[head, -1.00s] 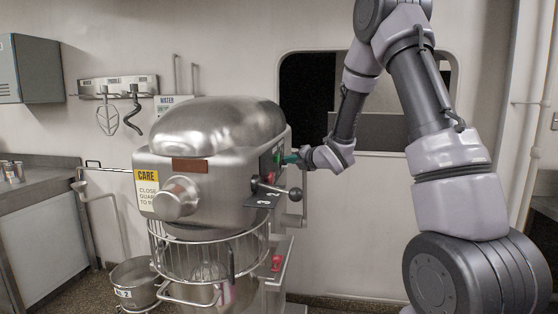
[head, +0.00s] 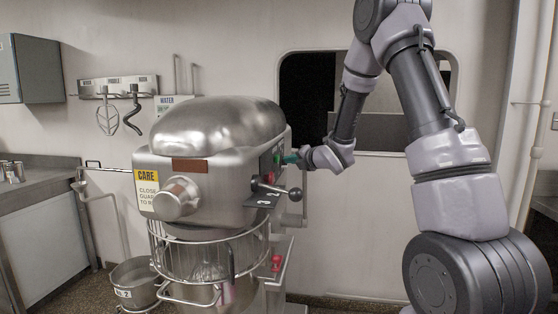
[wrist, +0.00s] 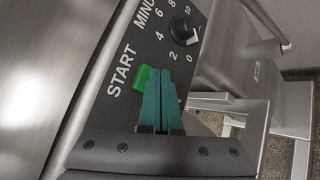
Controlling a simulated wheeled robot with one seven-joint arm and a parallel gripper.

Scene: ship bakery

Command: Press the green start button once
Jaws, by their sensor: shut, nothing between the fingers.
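The green start button (wrist: 143,78) is on the dark control panel beside the word START in the wrist view. It also shows as a small green patch on the mixer's right side in the head view (head: 277,158). My gripper (wrist: 165,78) has teal fingers, shut together and empty. In the wrist view the fingertips overlap the button's right edge, and the button's left part shows beside them. Whether they touch it or press it in, I cannot tell. In the head view my gripper (head: 291,158) points left at the panel, very close to it.
A timer dial (wrist: 184,30) sits above the fingers on the panel. The steel mixer (head: 215,135) has a black-knobbed lever (head: 295,194) below the panel and a red knob (head: 276,262) lower down.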

